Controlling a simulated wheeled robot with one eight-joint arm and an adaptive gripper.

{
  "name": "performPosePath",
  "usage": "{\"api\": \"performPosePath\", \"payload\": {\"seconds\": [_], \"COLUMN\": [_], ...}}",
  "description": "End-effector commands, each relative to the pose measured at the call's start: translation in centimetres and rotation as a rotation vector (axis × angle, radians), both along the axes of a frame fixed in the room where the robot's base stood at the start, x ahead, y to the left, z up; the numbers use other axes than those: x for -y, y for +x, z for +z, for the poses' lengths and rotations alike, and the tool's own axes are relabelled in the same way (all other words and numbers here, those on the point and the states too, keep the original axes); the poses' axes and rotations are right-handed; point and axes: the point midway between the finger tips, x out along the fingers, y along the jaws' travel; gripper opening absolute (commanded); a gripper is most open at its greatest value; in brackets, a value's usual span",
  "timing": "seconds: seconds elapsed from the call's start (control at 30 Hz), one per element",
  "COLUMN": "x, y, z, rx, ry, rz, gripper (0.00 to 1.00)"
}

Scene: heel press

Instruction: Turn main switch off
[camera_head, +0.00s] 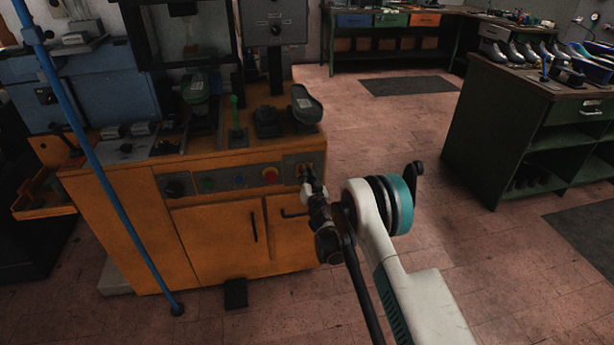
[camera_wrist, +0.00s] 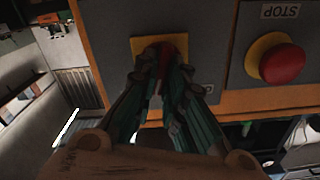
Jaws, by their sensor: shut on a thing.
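The main switch, a red knob on a yellow plate (camera_wrist: 145,45), sits on a dark panel of the orange press cabinet (camera_head: 220,225). My gripper (camera_head: 309,178) is at the right end of the cabinet's front panel and covers most of the switch in the head view. In the wrist view my gripper's fingers (camera_wrist: 163,72) are closed together around the red knob (camera_wrist: 175,43). The fingers hide the lower part of the knob, so its exact angle is hard to tell. A label below it is partly hidden.
A red STOP button (camera_wrist: 281,62) on a yellow ring sits close beside the switch; it also shows in the head view (camera_head: 270,173). A green button (camera_head: 208,183) and a blue button (camera_head: 239,180) are farther left. A blue pole (camera_head: 110,187) stands at the left.

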Motion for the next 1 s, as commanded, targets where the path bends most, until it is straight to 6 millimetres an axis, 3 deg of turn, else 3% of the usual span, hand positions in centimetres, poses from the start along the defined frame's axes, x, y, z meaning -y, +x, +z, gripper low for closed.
{"api": "performPosePath", "payload": {"seconds": [1.0], "x": [-0.47], "y": [-0.23], "z": [-0.20], "rx": [0.249], "ry": [-0.856], "rz": [-0.002], "gripper": [0.00]}}
